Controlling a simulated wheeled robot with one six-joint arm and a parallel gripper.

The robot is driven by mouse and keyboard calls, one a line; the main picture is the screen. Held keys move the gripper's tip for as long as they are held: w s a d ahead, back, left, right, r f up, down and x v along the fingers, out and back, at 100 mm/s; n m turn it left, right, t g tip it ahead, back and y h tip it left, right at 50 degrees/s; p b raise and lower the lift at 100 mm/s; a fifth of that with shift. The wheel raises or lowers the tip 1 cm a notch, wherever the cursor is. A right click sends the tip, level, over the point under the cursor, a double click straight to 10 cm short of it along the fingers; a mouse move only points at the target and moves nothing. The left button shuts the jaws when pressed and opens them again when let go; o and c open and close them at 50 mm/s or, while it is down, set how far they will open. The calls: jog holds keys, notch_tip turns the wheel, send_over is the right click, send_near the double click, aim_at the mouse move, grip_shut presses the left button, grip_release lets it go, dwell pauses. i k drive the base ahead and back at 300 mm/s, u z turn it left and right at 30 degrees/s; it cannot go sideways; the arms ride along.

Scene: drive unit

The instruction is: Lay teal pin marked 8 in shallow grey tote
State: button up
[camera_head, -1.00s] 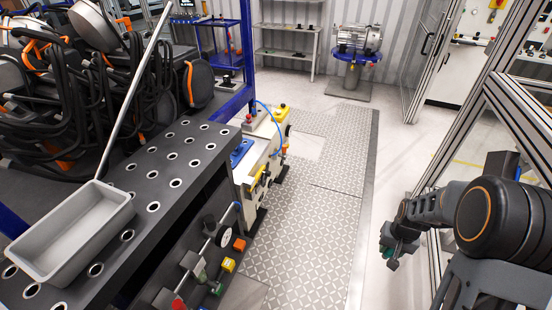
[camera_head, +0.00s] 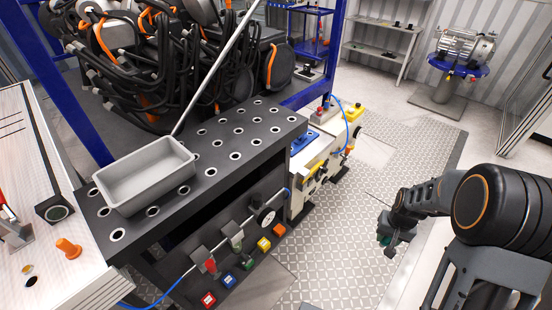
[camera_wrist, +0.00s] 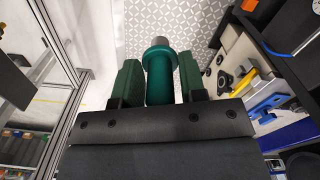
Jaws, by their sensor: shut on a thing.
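My gripper (camera_wrist: 159,82) is shut on a teal pin (camera_wrist: 159,75), which sits between its two green fingers in the wrist view. The pin has a wide collar and a grey tip pointing away; no number can be read on it. In the head view my gripper (camera_head: 389,239) hangs over the floor at the right, and the pin is too small to make out clearly there. The shallow grey tote (camera_head: 114,189) stands on the dark perforated bench top at the left, far from my gripper. It looks empty.
The perforated bench (camera_head: 206,145) has several coloured blocks and a gauge on its front. A light worktable (camera_head: 40,180) with an orange pin (camera_head: 68,247) is at the far left. A thin rod rises behind the tote. Patterned floor (camera_head: 330,262) lies open between bench and arm.

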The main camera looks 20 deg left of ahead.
aim_at(144, 185)
jog(key=u, duration=2.15)
